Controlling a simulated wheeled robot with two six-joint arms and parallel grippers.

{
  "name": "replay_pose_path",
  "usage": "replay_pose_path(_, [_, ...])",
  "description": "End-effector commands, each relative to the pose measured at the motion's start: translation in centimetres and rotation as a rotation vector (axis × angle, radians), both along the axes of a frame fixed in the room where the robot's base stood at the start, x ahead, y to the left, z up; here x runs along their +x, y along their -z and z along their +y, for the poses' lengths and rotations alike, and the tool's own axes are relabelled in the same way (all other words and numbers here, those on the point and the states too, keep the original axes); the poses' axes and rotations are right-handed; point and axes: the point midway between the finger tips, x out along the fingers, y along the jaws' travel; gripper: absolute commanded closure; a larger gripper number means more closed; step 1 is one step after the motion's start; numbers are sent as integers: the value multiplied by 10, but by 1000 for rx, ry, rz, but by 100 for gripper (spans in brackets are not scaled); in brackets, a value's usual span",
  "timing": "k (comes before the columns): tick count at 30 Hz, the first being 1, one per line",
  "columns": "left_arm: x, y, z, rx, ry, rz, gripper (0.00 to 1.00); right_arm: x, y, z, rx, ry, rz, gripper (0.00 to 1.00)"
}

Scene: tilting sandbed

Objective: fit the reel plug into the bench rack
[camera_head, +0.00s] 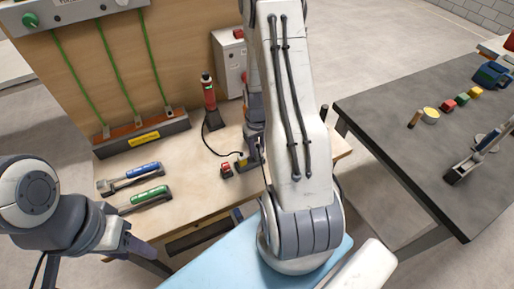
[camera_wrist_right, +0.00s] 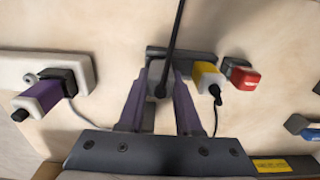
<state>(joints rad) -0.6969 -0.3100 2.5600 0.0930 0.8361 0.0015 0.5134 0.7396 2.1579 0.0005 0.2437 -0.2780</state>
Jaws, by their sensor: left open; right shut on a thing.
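My right gripper (camera_wrist_right: 159,75) is shut on a pale grey plug (camera_wrist_right: 158,90), which I take to be the reel plug. A thick black cord runs from it to the top of the wrist view. A dark bar (camera_wrist_right: 190,54), perhaps the bench rack, lies right at the fingertips; whether the plug touches it or sits in it is unclear. In the head view the right gripper (camera_head: 251,148) is low over the bench, partly hidden by my arm. My left gripper (camera_head: 150,262) is open and empty, low in front of the bench, its fingers hard to make out.
A yellow plug (camera_wrist_right: 207,78) with a thin cord is beside the gripper, then a red block (camera_wrist_right: 245,79).

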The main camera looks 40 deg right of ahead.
Motion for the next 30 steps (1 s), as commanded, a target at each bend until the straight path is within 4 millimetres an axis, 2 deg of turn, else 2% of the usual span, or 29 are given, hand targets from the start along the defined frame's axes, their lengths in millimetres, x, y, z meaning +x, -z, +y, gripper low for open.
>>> replay_pose_path(11, [0,1,0,0,0,0,50,0,1,0,0,0,0,100])
replay_pose_path(26, [0,9,0,0,0,0,50,0,13,0,0,0,1,100])
replay_pose_path(27, [0,8,0,0,0,0,50,0,12,0,0,0,0,55])
replay_pose_path(29, [0,8,0,0,0,0,50,0,12,0,0,0,1,32])
replay_pose_path(30, [0,8,0,0,0,0,50,0,12,0,0,0,1,32])
